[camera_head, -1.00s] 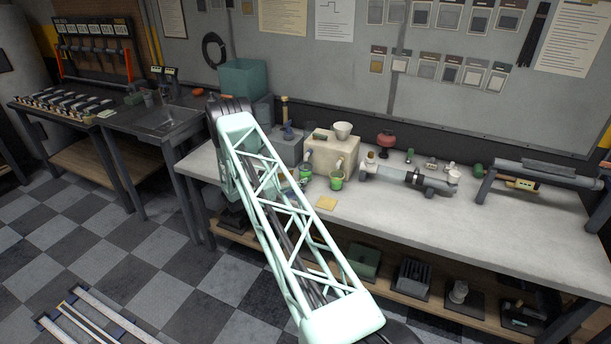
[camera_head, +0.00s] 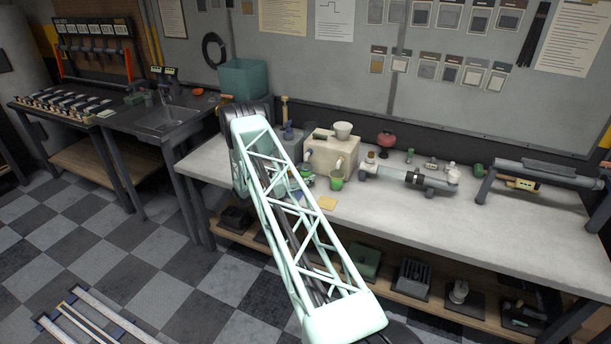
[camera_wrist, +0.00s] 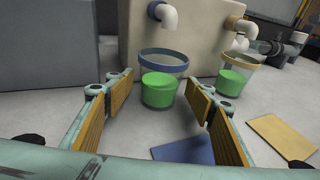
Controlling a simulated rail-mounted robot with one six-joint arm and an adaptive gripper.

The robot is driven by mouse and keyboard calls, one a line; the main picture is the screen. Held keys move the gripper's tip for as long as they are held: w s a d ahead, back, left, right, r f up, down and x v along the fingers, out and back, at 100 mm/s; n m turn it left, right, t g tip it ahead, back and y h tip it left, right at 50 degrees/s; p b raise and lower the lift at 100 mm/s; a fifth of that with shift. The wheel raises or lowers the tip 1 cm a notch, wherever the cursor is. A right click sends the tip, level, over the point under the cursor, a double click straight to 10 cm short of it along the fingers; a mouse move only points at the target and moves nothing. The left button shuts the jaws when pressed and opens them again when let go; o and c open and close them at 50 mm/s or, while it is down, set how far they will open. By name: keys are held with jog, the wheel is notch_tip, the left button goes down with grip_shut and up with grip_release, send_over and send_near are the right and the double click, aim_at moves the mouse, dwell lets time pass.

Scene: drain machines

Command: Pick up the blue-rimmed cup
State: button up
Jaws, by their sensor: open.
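The blue-rimmed cup (camera_wrist: 160,68) stands upright on the bench in the wrist view, clear-walled with green contents. It is below a white spout (camera_wrist: 165,14) on a beige box. My gripper (camera_wrist: 163,88) is open, its two wood-coloured finger pads on either side of the view. The cup is just ahead of and between the fingertips; I cannot tell that either pad touches it. In the head view my arm partly covers the cup (camera_head: 307,177) and hides the gripper.
A yellow-rimmed cup with green contents (camera_wrist: 236,74) stands close on the right, near the right finger. A blue square (camera_wrist: 184,151) and a yellow square (camera_wrist: 284,136) lie flat on the bench. A grey block (camera_wrist: 45,48) is on the left. The beige box (camera_head: 333,148) stands behind.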

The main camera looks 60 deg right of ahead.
jog(key=shift+c, duration=0.7)
jog(key=c, duration=0.8)
jog(key=shift+c, duration=0.2)
jog(key=shift+r, duration=0.3)
